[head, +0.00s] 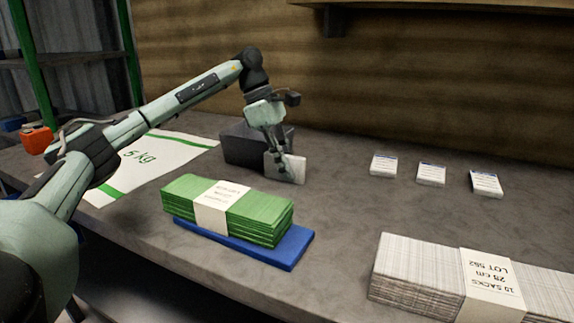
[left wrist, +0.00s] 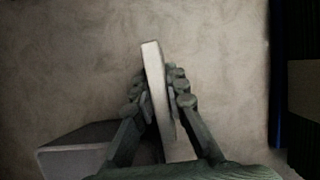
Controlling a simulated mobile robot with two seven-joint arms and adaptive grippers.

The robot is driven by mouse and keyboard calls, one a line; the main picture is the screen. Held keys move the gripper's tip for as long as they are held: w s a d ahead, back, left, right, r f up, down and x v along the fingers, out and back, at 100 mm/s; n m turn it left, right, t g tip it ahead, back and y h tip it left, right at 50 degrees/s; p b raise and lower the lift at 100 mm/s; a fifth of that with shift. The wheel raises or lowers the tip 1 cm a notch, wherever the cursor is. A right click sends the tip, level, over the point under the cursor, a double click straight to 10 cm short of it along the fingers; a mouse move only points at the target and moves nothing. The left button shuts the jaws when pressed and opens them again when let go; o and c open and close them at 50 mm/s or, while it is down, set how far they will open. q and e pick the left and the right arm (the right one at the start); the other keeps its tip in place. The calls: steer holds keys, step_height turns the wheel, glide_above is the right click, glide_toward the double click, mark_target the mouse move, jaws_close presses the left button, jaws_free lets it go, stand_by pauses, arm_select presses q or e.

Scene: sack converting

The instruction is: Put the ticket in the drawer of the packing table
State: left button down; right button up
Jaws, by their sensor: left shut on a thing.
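My left gripper (head: 284,168) is shut on a white ticket (head: 298,174), a thin block held upright at the front of the dark grey box. In the left wrist view the ticket (left wrist: 153,75) shows edge-on between the two fingers of the gripper (left wrist: 158,90). I cannot tell whether its lower edge touches the table. The packing table (head: 340,220) has a grey top. I cannot make out its drawer in either view. My right gripper is not in view.
The dark grey box (head: 238,146) stands behind the gripper. A green sack bundle (head: 180,195) lies on a blue board (head: 290,252). A pale bundle (head: 415,265) lies front right. Several white pads (head: 431,174) lie at the back right. A flat sack (head: 165,153) lies left. Mid-table is clear.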

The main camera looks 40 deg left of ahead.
arm_select(q)
steer(key=shift+f, duration=0.2)
steer(key=c, duration=1.6)
jaws_free()
steer(key=shift+o, duration=0.3)
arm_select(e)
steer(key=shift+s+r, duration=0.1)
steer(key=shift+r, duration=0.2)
arm_select(q)
steer(key=shift+r, duration=0.1)
